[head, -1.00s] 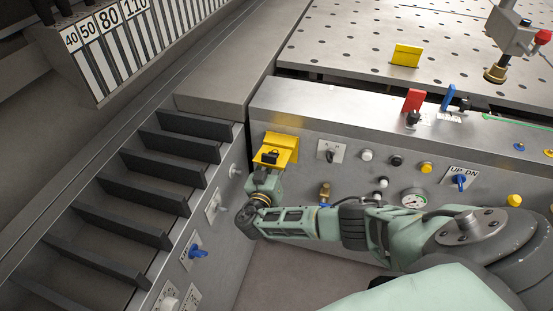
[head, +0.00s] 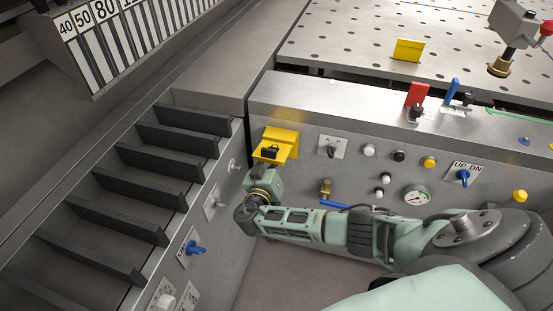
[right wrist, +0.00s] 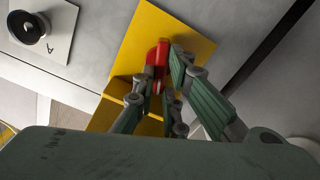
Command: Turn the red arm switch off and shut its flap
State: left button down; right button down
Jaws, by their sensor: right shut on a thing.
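In the head view a yellow housing (head: 283,142) sits on the front panel, with a dark piece (head: 270,152) at its front that is too small to make out. My right arm reaches up to it from the right, and the gripper is just below. In the right wrist view my right gripper (right wrist: 163,77) is shut on the red arm switch (right wrist: 158,56), its fingers on either side. A yellow plate (right wrist: 190,38) lies behind the switch and a yellow box part (right wrist: 112,112) beside it. I cannot tell how far the switch is turned. My left gripper is not in view.
Black steps of a rack (head: 125,200) stand close on the left. A blue-handled valve (head: 326,190) lies close above my right arm.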

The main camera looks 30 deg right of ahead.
pick_arm(q)
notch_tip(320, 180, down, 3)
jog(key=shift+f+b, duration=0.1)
jog(key=shift+b, duration=0.95)
pick_arm(e)
jog(key=n, duration=1.3)
jog(key=shift+w+a+f+n, duration=0.15)
jog(key=shift+w+f+n, duration=0.05)
jog(key=shift+f+n, duration=0.1)
jog(key=c, duration=1.8)
grip_release()
